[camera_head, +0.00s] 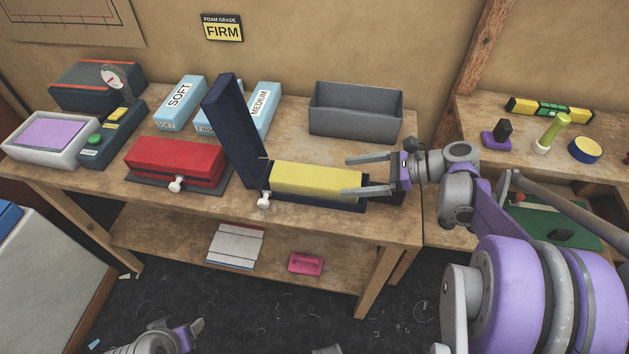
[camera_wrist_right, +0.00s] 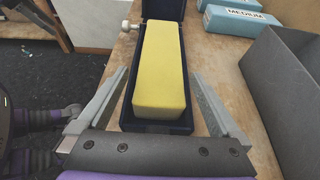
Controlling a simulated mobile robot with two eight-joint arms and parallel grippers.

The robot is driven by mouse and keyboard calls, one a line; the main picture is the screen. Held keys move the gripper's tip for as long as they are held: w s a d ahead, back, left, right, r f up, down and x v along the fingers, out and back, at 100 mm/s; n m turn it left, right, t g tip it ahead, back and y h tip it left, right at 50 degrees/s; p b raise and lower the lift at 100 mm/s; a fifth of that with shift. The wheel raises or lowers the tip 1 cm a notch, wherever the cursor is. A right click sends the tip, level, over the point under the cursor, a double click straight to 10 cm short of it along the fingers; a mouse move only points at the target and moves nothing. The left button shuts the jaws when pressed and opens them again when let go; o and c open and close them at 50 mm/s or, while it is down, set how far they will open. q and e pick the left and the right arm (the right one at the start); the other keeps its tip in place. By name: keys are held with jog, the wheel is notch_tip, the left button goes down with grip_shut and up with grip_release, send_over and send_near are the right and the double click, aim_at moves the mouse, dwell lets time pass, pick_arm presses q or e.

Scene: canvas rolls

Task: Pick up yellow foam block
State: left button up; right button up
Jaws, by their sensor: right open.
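The yellow foam block (camera_head: 312,180) lies in a dark blue open case (camera_head: 285,204) on the workbench, its lid standing up at the left. In the right wrist view the yellow block (camera_wrist_right: 160,65) lies lengthwise away from me inside the case (camera_wrist_right: 156,127). My right gripper (camera_head: 345,176) is open at the block's right end, one finger on each side. The same fingers (camera_wrist_right: 160,78) flank the block's near end in the wrist view, with gaps between; I cannot tell their exact height. My left gripper (camera_head: 185,330) is low at the bottom edge, partly cut off.
A closed red case (camera_head: 175,160) sits left of the open lid. A grey bin (camera_head: 355,112) stands behind the block, and pale blue boxes (camera_head: 180,102) stand behind the cases. A second bench (camera_head: 470,170) is at the right. The bench strip in front of the case is clear.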

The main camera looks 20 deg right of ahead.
aim_at(328, 177)
jog(key=x, duration=0.5)
jog(key=shift+w+a, duration=0.2)
jog(key=shift+w, duration=0.05)
jog(key=c, duration=1.1)
